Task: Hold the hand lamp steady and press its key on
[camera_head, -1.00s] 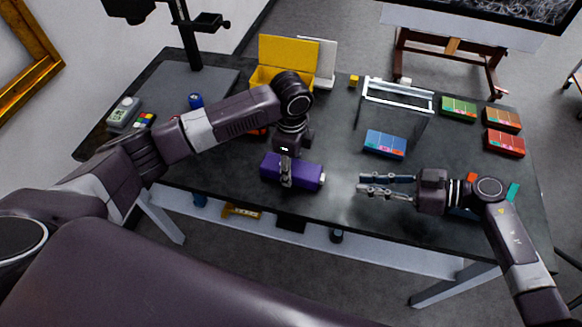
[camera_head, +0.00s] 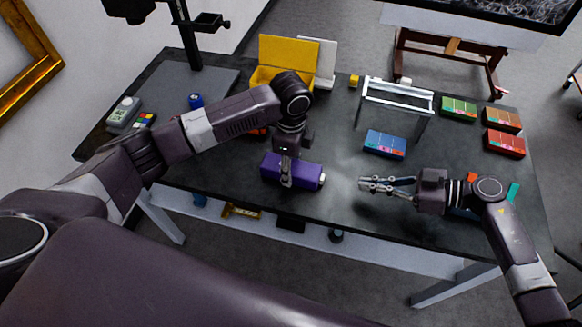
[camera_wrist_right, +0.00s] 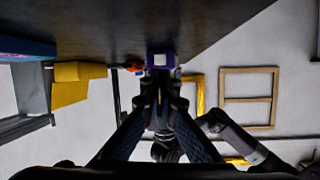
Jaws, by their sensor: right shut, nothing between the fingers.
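The hand lamp (camera_head: 307,174) is a purple block lying on the dark table, with a pale key (camera_head: 322,180) on its right end. In the right wrist view the lamp's purple end (camera_wrist_right: 153,56) and pale key (camera_wrist_right: 161,60) face my fingertips. My left gripper (camera_head: 286,174) comes down over the lamp's middle and is shut on it; one finger shows on the near side, the far one is hidden. My right gripper (camera_head: 364,184) is shut and empty, to the right of the key, pointing at it with a gap between. It also shows in the right wrist view (camera_wrist_right: 161,80).
A blue box (camera_head: 384,144) and a metal-framed stand (camera_head: 398,97) are behind my right gripper. A yellow open bin (camera_head: 290,52) stands at the back. Green, orange and red boxes (camera_head: 505,144) are at the right.

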